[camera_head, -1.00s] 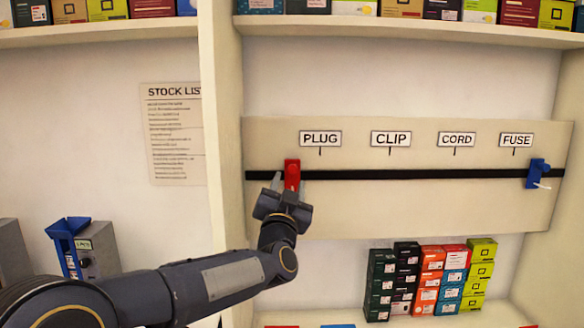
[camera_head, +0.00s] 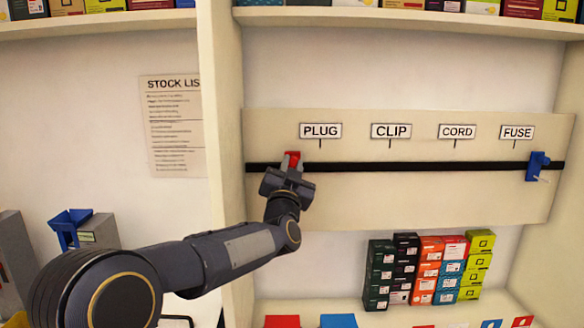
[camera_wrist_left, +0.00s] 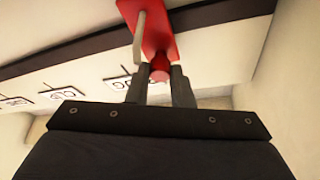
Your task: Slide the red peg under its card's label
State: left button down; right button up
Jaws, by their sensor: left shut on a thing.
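The red peg (camera_head: 292,158) sits on the black rail (camera_head: 400,166), left of the PLUG label (camera_head: 320,131). My left gripper (camera_head: 290,172) is at the peg from below and hides its lower part. In the left wrist view the fingers (camera_wrist_left: 158,86) are shut on the knob of the red peg (camera_wrist_left: 157,25). The CLIP (camera_head: 390,131), CORD (camera_head: 456,132) and FUSE (camera_head: 517,133) labels follow to the right. A blue peg (camera_head: 537,166) sits at the rail's right end, below and right of FUSE. No card shows in the head view. My right gripper is not in view.
A stock list (camera_head: 173,125) hangs on the left wall; its small text is unreadable. An upright post (camera_head: 226,150) stands close left of the rail. Stacked boxes (camera_head: 430,270) stand on the shelf below. The rail between the pegs is clear.

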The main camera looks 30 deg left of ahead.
pick_arm(q)
jog(key=w+d, duration=0.1)
jog(key=d, duration=0.1)
jog(key=w+d+p, duration=0.1)
jog(key=d, duration=0.1)
jog(key=w+d, duration=0.1)
jog(key=d, duration=0.1)
jog(key=shift+w+p, duration=0.3)
jog(key=shift+w, duration=0.1)
jog(key=c, duration=1.3)
grip_release()
jog(key=b+v, duration=0.2)
jog(key=v, duration=0.6)
